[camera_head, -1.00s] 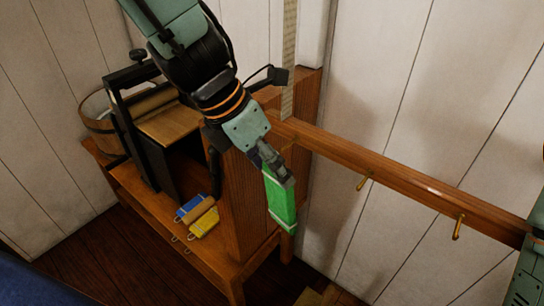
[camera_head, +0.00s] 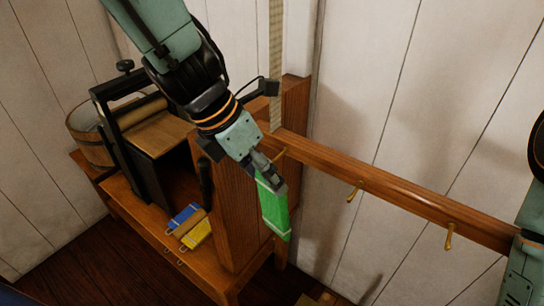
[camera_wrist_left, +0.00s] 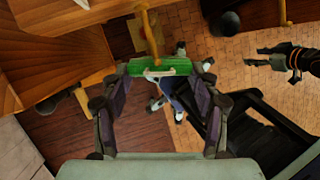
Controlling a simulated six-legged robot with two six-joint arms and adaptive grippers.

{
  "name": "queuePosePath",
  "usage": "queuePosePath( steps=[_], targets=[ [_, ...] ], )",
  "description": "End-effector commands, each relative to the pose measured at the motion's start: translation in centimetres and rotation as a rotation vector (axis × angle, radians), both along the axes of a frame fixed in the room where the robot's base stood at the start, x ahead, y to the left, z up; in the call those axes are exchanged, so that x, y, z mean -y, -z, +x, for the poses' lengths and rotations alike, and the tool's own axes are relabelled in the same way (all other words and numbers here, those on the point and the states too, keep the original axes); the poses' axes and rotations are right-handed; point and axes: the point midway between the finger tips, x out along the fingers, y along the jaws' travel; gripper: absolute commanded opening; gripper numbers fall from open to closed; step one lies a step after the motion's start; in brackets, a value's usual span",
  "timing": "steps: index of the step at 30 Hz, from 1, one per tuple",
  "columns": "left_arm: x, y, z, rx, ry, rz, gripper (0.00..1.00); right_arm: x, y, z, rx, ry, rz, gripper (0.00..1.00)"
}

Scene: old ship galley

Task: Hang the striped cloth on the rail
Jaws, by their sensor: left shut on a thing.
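The cloth in my left gripper (camera_head: 266,172) is green with pale bands near its lower edge (camera_head: 275,212). The gripper is shut on its upper edge, and it hangs down. The wooden rail (camera_head: 400,196) runs to the right from a wooden post. The cloth hangs near the rail's left end, close to a brass hook (camera_head: 280,155). In the left wrist view the cloth (camera_wrist_left: 160,67) lies across between my fingers, with a brass hook (camera_wrist_left: 151,32) just beyond it. Whether they touch is unclear. My right gripper (camera_wrist_left: 252,57) shows small in the left wrist view; its jaw state is unclear.
Two more brass hooks (camera_head: 354,191) (camera_head: 449,236) are bare. On the wooden bench left of the post are a blue cloth (camera_head: 183,216), a yellow cloth (camera_head: 196,234), a mangle-like press (camera_head: 130,130) and a wooden bucket (camera_head: 88,140). The wall behind the rail is clear.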

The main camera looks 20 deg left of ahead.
Motion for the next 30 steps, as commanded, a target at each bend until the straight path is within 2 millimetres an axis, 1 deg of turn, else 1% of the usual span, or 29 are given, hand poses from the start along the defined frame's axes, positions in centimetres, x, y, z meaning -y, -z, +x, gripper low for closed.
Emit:
queuePosePath(
  steps=[14, 30],
  targets=[
    [0.0, 0.0, 0.1, 0.000, 0.000, 0.001, 0.29, 0.0, 0.0, 0.0, 0.000, 0.000, 0.000, 0.57],
    [0.5, 0.2, 1.3, 0.000, 0.000, 0.001, 0.29, 0.0, -0.3, 0.0, 0.000, 0.000, 0.000, 0.57]
  ],
)
